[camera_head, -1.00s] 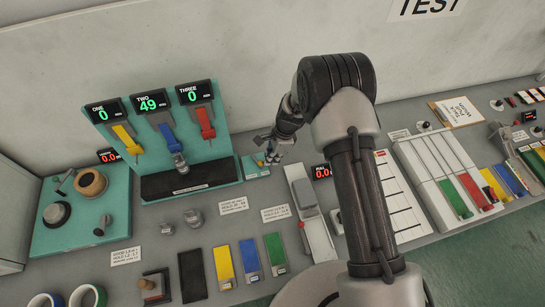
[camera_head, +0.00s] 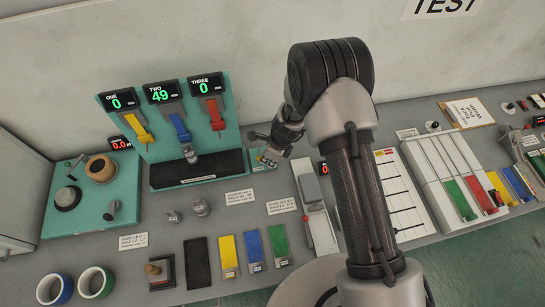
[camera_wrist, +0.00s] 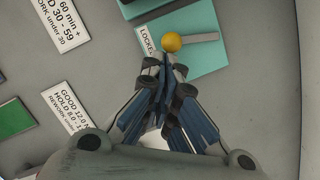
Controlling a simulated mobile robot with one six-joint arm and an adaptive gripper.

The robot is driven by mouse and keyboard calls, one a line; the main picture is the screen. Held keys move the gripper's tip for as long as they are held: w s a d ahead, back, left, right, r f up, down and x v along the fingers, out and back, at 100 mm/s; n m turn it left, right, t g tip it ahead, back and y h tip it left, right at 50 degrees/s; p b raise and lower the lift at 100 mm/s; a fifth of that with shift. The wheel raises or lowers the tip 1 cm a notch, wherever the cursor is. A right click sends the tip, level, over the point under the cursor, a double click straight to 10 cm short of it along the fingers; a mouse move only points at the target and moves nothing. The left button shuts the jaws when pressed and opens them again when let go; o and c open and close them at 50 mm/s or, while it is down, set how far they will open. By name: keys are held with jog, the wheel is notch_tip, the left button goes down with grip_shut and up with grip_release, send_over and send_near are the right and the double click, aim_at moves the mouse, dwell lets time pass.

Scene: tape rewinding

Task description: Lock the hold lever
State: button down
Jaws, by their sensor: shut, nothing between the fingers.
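The hold lever is a grey bar (camera_wrist: 200,38) with a yellow ball knob (camera_wrist: 171,42), mounted on a small teal plate (camera_wrist: 196,58). In the wrist view the bar lies nearly level and the knob is at its left end, beside a white label (camera_wrist: 148,42) reading "LOCKED", partly cut off. My gripper (camera_wrist: 167,64) is shut and empty. Its fingertips show just below the knob in the picture; I cannot tell whether they touch it. In the head view my gripper (camera_head: 266,162) is over the teal plate (camera_head: 254,158) and hides most of the lever.
A teal stand (camera_head: 217,141) with three displays reading 0, 49 and 0 is left of my gripper. White label cards (camera_head: 240,197) lie in front. A grey-and-white device (camera_head: 312,195) stands to the right. Green and blue rings (camera_head: 96,282) lie at front left.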

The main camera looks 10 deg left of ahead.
jog(key=shift+w, duration=0.15)
jog(key=shift+w+d+p, duration=0.2)
jog(key=shift+w+p, duration=0.45)
jog(key=shift+w, duration=0.05)
